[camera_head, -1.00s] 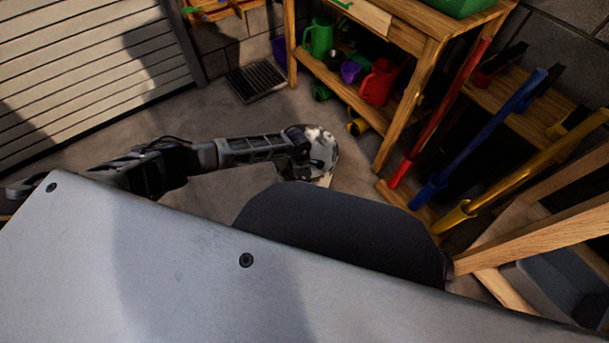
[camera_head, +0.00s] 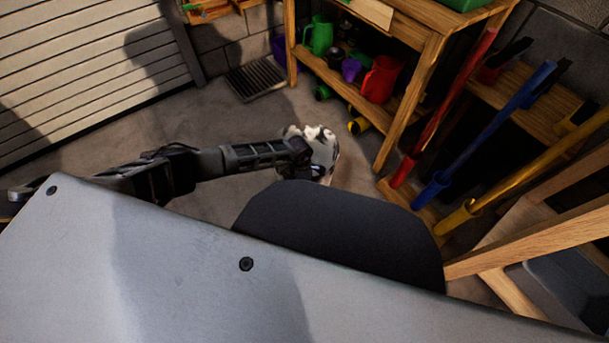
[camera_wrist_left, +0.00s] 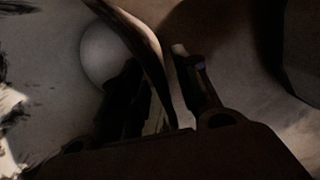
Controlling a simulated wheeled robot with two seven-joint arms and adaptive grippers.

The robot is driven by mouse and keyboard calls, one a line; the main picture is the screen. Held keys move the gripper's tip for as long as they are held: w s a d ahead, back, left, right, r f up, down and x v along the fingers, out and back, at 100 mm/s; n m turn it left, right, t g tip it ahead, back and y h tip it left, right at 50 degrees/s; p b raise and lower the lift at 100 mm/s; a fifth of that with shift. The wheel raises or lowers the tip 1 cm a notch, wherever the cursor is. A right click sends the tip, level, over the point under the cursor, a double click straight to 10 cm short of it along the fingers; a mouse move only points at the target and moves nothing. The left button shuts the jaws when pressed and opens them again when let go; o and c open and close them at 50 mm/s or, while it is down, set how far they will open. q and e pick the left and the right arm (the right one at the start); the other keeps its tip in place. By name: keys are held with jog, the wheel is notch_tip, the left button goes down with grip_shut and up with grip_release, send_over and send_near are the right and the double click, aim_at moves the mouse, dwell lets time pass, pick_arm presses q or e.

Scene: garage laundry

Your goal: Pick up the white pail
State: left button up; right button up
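A white, dark-mottled object (camera_head: 322,142), which appears to be the white pail, is on the floor near the middle of the head view. My left arm reaches it from the left, and the left gripper (camera_head: 298,158) is at its near side; the fingers are too dark to make out there. In the left wrist view, a thin curved edge (camera_wrist_left: 150,42), seemingly the pail's rim or wall, passes between the fingers of the left gripper (camera_wrist_left: 160,62). The fingers look apart, with a gap beside the edge. My right gripper is not in view.
A wooden shelf unit (camera_head: 428,78) stands behind at right, holding a red jug (camera_head: 380,80) and a green jug (camera_head: 319,36). Red, blue and yellow (camera_head: 530,165) poles lean to the right. A floor grate (camera_head: 256,80) lies near the wall.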

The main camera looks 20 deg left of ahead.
pick_arm(q)
jog(key=shift+f, duration=0.15)
jog(key=shift+c, duration=0.5)
grip_shut()
dwell(0.4)
